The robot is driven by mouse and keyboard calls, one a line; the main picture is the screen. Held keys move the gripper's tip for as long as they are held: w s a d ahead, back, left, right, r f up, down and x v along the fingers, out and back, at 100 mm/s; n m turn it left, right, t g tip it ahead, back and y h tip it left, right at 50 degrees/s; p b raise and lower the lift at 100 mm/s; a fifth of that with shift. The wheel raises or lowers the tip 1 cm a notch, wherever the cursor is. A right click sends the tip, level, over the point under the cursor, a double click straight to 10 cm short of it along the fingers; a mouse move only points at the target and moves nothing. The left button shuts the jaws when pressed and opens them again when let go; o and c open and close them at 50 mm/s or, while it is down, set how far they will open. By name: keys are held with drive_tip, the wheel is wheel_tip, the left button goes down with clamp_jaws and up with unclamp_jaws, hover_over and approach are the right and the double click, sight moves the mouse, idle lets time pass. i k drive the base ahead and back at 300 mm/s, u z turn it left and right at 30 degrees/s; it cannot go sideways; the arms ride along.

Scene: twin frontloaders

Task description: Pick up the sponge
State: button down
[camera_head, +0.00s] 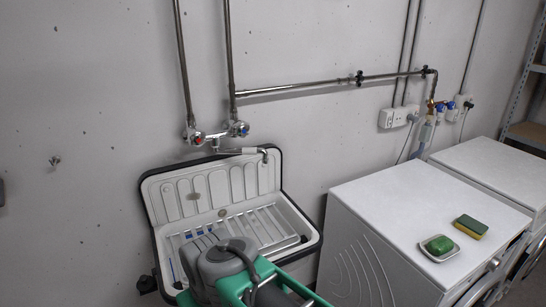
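The sponge (470,226), dark green on top with a yellow side, lies flat on the white top of the nearer washing machine (390,205), toward its front right edge. My arm shows at the bottom centre, in front of the sink and well to the left of the sponge. My gripper's fingers cannot be made out in this view.
A small dish (425,253) with a green soap bar (439,244) sits close beside the sponge, to its lower left. A second white machine (494,168) stands at the right. A wall sink (165,192) with a tap is behind my arm. The machine top is otherwise clear.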

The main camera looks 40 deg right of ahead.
sight(468, 224)
drive_tip(key=z, duration=2.85)
